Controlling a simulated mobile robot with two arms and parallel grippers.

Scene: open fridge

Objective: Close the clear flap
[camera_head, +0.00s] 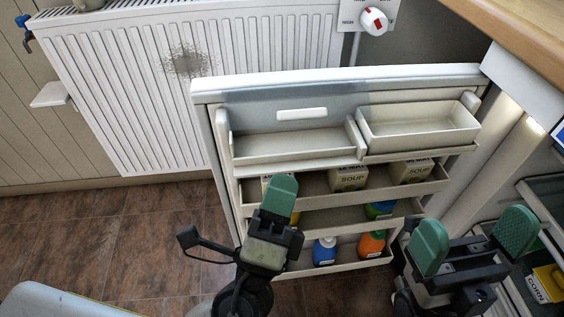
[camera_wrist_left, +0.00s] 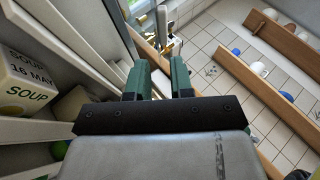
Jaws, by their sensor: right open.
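A greyish see-through panel (camera_head: 345,98), which looks like the clear flap, stands raised against the inside of the open fridge door (camera_head: 215,100), behind the top bins. A white strip (camera_head: 301,114) sits on it. My left gripper (camera_head: 280,195) is in front of the door's middle shelves, below the flap, pointing up. Its green fingers show a narrow empty gap in the left wrist view (camera_wrist_left: 161,80). My right gripper (camera_head: 472,240) is wide open and empty at the lower right, near the fridge interior. The flap cannot be made out in the left wrist view.
Two white bins (camera_head: 418,127) sit at the door's top. Soup cartons (camera_head: 348,178) stand on the shelf below, also at left in the wrist view (camera_wrist_left: 25,85). Bottles (camera_head: 371,244) stand lower. A wooden counter (camera_head: 520,35) overhangs at right. A radiator (camera_head: 130,90) stands behind.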

